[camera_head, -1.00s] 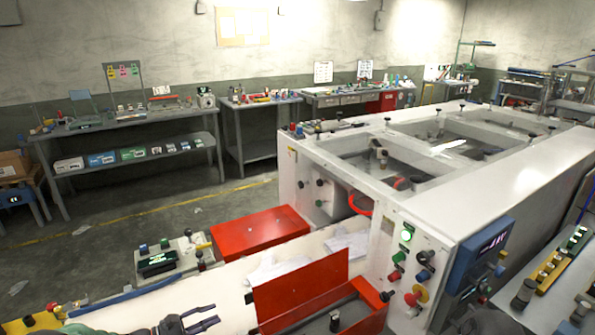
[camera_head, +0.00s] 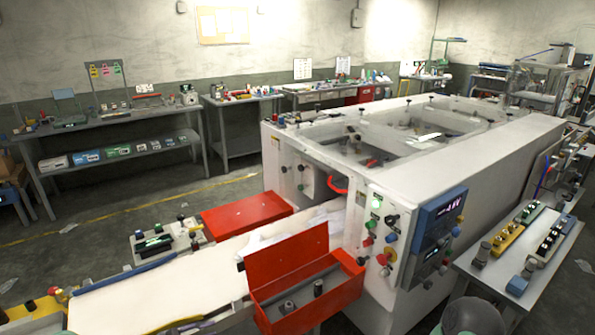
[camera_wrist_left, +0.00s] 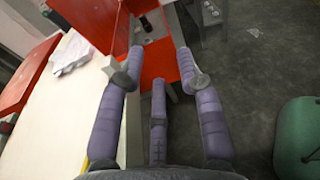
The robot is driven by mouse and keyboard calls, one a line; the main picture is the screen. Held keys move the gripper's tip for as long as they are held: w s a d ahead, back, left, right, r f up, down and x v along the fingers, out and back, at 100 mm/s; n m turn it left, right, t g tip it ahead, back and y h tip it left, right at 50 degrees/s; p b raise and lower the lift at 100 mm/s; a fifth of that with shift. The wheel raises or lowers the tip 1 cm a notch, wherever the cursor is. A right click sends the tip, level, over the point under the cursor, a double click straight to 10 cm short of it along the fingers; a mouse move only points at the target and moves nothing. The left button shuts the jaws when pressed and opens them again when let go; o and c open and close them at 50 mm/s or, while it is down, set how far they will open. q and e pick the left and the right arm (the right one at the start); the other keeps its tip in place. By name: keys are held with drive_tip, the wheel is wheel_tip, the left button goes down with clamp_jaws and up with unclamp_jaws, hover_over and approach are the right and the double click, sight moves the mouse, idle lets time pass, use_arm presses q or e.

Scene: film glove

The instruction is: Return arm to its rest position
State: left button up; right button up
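My left gripper (camera_wrist_left: 160,62) fills the left wrist view. Its purple-grey jointed fingers are spread apart with nothing held between them. The fingers point toward the open red box (camera_wrist_left: 150,28), which stands beyond them. In the head view the same red box (camera_head: 290,262) stands at the front of the white machine, with its lid raised and small dark parts inside. The left gripper does not show clearly in the head view. My right gripper is in neither view.
The white machine (camera_head: 480,190) takes up the middle right, with a blue control panel (camera_head: 436,232) on its front. A white bed (camera_head: 150,295) runs to the lower left. A side table (camera_head: 535,290) with button boxes stands at right. Floor shows in the left middle.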

use_arm(q)
drive_tip(key=s+d+f+m+g+y, duration=0.3)
drive_tip(key=s+d+f+m+y, duration=0.2)
drive_tip(key=s, duration=0.8)
drive_tip(key=s+d+f+m+g+y, duration=0.4)
drive_tip(key=s+d+f+m, duration=0.7)
drive_tip(key=m, duration=0.7)
drive_tip(key=s+f+y, duration=0.1)
drive_tip(key=s+f, duration=0.2)
drive_tip(key=f, duration=0.1)
drive_tip(key=shift+d+f+g, duration=0.15)
drive_tip(key=shift+f+g, duration=0.15)
